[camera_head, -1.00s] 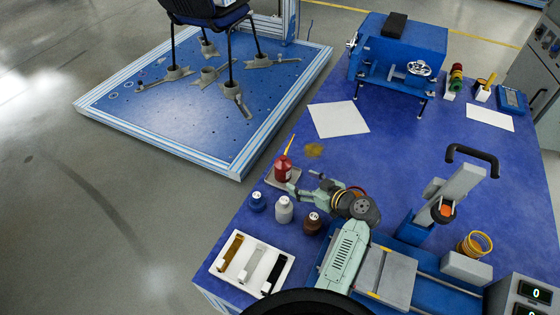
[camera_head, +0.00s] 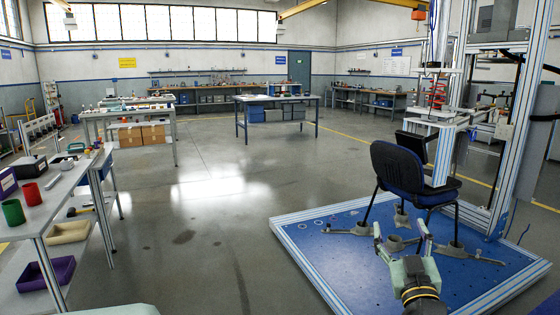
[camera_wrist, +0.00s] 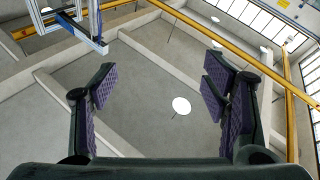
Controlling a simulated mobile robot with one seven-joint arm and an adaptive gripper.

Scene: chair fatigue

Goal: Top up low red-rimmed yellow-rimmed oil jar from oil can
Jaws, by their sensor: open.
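My gripper (camera_head: 402,232) is open and empty in the head view, its two fingers pointing upward in front of the blue test platform. In the wrist view its spread fingers (camera_wrist: 160,95) have purple pads and nothing between them; the ceiling with beams and a white round lamp shows beyond. No oil can and no red-rimmed or yellow-rimmed jar can be made out in either present view.
A blue platform (camera_head: 300,238) carries a dark blue chair (camera_head: 400,170) at right. A shelved bench (camera_head: 75,190) at left holds a red cup (camera_head: 31,193), a green cup (camera_head: 13,212) and bins. Worktables (camera_head: 276,101) stand further back. The grey floor between is open.

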